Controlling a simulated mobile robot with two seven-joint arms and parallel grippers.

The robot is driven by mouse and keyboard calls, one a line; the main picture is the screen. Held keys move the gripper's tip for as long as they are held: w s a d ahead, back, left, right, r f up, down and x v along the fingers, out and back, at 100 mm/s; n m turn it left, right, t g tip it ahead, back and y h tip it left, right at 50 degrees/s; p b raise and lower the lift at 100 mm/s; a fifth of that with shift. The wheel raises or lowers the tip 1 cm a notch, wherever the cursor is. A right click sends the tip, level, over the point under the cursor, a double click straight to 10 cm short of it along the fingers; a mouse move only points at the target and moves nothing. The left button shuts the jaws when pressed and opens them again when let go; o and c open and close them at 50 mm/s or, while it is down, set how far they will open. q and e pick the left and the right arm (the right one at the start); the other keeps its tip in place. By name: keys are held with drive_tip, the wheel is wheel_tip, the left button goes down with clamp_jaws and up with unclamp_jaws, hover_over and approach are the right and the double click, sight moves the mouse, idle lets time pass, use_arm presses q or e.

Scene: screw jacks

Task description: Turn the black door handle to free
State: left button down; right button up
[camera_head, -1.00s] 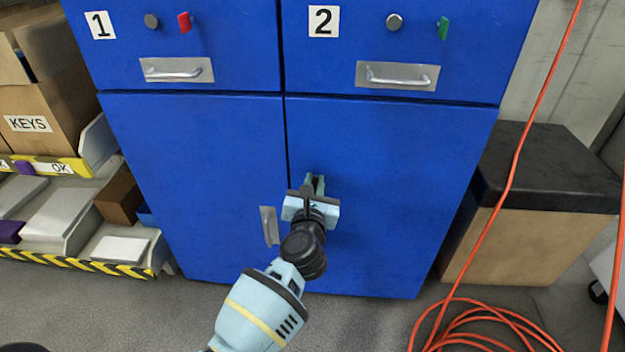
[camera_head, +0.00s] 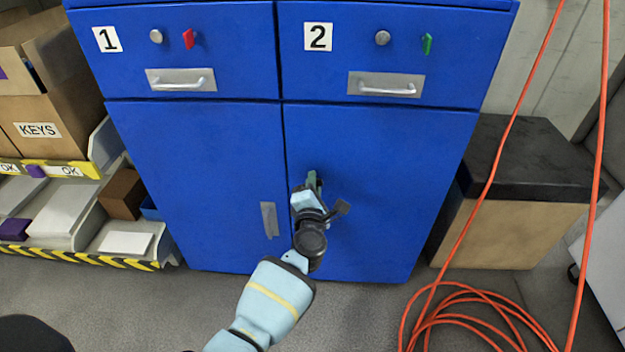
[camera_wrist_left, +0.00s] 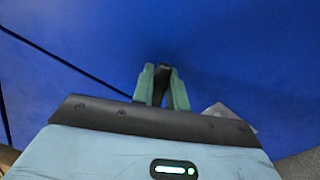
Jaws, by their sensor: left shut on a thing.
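The black door handle (camera_wrist_left: 163,76) is on the lower right blue door (camera_head: 390,170). In the left wrist view it shows as a dark piece between the two green fingers of my left gripper (camera_wrist_left: 162,88). My left gripper (camera_head: 314,182) is shut on it, close to the door face and just right of the gap between the doors. In the head view the gripper and wrist hide the handle. The gripper is rolled, and the door gap runs diagonally in the wrist view. The right gripper is not in view.
Drawers 1 (camera_head: 230,45) and 2 (camera_head: 345,60) are above the doors. A metal plate (camera_head: 269,220) is on the left door. Shelves with a KEYS box (camera_head: 45,125) stand left. An orange cable (camera_head: 470,310) and black-topped box (camera_head: 530,165) are at right.

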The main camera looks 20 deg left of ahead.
use_arm(q)
drive_tip(key=m+p, duration=0.1)
drive_tip(key=m, duration=0.3)
drive_tip(key=shift+f, duration=0.15)
drive_tip(key=shift+m, duration=0.6)
drive_tip(key=c, duration=1.4)
unclamp_jaws()
drive_tip(key=shift+c, duration=0.2)
drive_tip(key=shift+o, duration=0.2)
drive_tip(key=shift+s+d, duration=0.1)
